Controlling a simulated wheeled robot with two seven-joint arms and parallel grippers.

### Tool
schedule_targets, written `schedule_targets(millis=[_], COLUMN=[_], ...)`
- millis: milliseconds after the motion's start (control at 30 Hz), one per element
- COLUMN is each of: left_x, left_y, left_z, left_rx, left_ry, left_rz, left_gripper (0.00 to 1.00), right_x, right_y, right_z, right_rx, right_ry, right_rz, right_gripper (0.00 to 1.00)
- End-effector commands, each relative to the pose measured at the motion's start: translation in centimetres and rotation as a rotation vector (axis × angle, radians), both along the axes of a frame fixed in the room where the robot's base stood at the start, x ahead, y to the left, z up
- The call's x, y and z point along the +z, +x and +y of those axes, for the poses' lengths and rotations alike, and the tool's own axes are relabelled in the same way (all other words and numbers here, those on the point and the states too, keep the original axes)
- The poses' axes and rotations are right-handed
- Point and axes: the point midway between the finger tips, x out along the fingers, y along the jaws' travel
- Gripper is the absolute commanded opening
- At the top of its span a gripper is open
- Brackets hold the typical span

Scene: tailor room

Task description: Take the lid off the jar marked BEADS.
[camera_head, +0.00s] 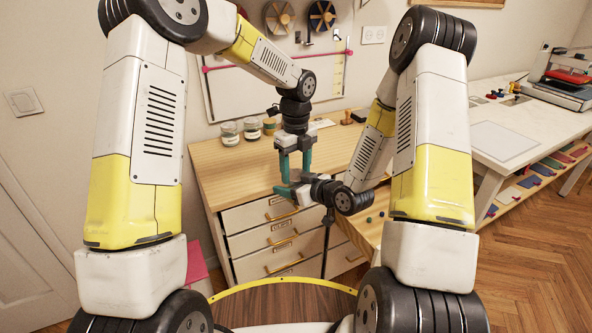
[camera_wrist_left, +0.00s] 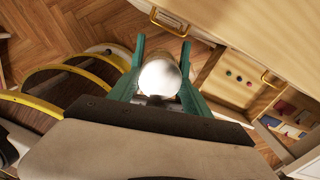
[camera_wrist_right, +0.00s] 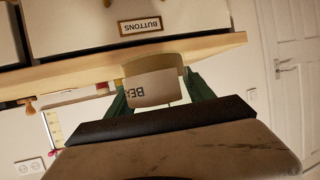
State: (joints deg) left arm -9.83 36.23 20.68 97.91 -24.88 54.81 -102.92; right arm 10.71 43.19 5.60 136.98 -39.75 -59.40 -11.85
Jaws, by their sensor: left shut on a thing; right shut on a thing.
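The BEADS jar (camera_wrist_right: 150,90) shows upside down in the right wrist view, with "BE" readable on its pale label. My right gripper (camera_head: 288,191) reaches in from the right and is shut around the jar body. In the left wrist view a white round lid (camera_wrist_left: 160,77) sits between the teal fingers of my left gripper (camera_head: 296,165). That gripper points down from above and is shut on the lid. The jar is held in front of the drawer cabinet, mostly hidden by the fingers in the head view. I cannot tell whether lid and jar are touching.
Several small jars (camera_head: 229,134) stand at the back left of the wooden cabinet top (camera_head: 225,170). Drawers, one labelled BUTTONS (camera_wrist_right: 155,25), lie below it. Small beads lie in an open compartment (camera_wrist_left: 235,88). A white worktable (camera_head: 500,145) stands at right.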

Motion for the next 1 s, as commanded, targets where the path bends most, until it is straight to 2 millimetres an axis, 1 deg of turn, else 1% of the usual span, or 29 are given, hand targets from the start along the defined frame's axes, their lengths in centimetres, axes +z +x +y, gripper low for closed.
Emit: schedule_targets(millis=[100, 200, 300, 433, 667, 700, 800, 1000], left_x=[0.07, 0.10, 0.10, 0.10, 0.09, 0.09, 0.09, 0.08], left_y=[-0.02, -0.02, -0.01, 0.00, -0.01, -0.01, -0.02, -0.08], left_z=[-0.09, -0.11, -0.06, -0.06, -0.06, -0.06, -0.05, -0.04], left_rx=[0.247, 0.442, 0.577, 0.648, 0.649, 0.649, 0.648, 0.647], left_ry=[0.000, 0.000, 0.000, -0.001, 0.000, -0.001, 0.000, 0.001], left_rz=[-0.001, -0.002, -0.001, 0.000, 0.001, 0.000, 0.001, 0.002], left_gripper=[0.09, 0.09, 0.09, 0.09, 0.09, 0.61, 0.79, 0.79], right_x=[0.03, 0.03, 0.03, 0.03, 0.02, 0.02, 0.02, 0.04], right_y=[0.03, 0.03, 0.03, 0.03, 0.01, 0.01, 0.01, 0.07], right_z=[0.00, 0.00, 0.01, 0.01, 0.02, 0.02, 0.02, -0.02], right_rx=[0.000, 0.000, 0.000, 0.000, 0.000, 0.000, 0.000, -0.001], right_ry=[0.001, 0.001, 0.001, 0.001, 0.001, 0.001, 0.001, 0.000], right_rz=[-0.001, -0.001, -0.001, -0.001, -0.001, -0.001, -0.001, -0.001], right_gripper=[0.00, 0.00, 0.00, 0.00, 0.00, 0.00, 0.00, 0.00])
